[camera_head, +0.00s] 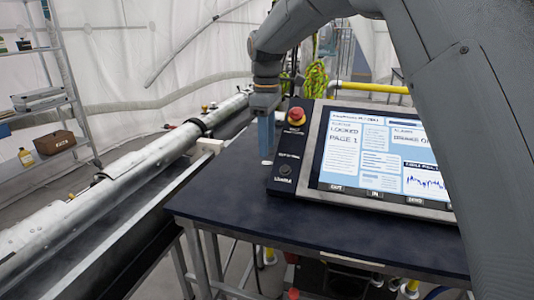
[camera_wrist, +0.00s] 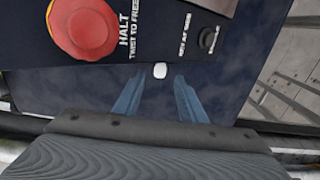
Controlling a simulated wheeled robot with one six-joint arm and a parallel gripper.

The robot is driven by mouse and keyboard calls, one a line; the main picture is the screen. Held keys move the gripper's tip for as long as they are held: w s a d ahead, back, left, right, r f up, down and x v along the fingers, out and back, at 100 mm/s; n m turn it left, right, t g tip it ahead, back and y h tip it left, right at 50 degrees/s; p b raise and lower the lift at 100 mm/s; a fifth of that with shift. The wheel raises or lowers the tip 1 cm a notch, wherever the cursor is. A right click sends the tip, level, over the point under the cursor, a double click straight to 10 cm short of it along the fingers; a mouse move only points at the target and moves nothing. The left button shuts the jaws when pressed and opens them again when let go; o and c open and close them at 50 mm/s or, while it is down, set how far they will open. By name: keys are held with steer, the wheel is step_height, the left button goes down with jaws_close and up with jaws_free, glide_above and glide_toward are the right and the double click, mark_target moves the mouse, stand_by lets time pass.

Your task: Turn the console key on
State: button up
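The console (camera_head: 322,160) stands on a dark table, with a lit screen and a black strip on its left side. A small round black knob or key switch (camera_head: 285,170) sits low on that strip; it also shows at the upper right in the wrist view (camera_wrist: 208,38). I cannot make out a key in it. My gripper (camera_head: 266,152) points down just left of the strip. In the wrist view its blue fingers (camera_wrist: 157,88) are apart, with nothing held between them. A small white rounded piece (camera_wrist: 160,70) lies just beyond the fingertips; I cannot tell what it is.
A red HALT button (camera_head: 297,116) sticks up at the strip's top, also at the upper left in the wrist view (camera_wrist: 84,28). The table front (camera_head: 300,235) is bare. A long pale tube (camera_head: 110,180) runs along the left. A shelf (camera_head: 45,105) stands far left.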

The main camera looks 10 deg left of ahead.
mark_target(267, 163)
step_height(267, 163, up, 4)
steer(key=shift+f, duration=0.1)
steer(key=shift+s, duration=0.1)
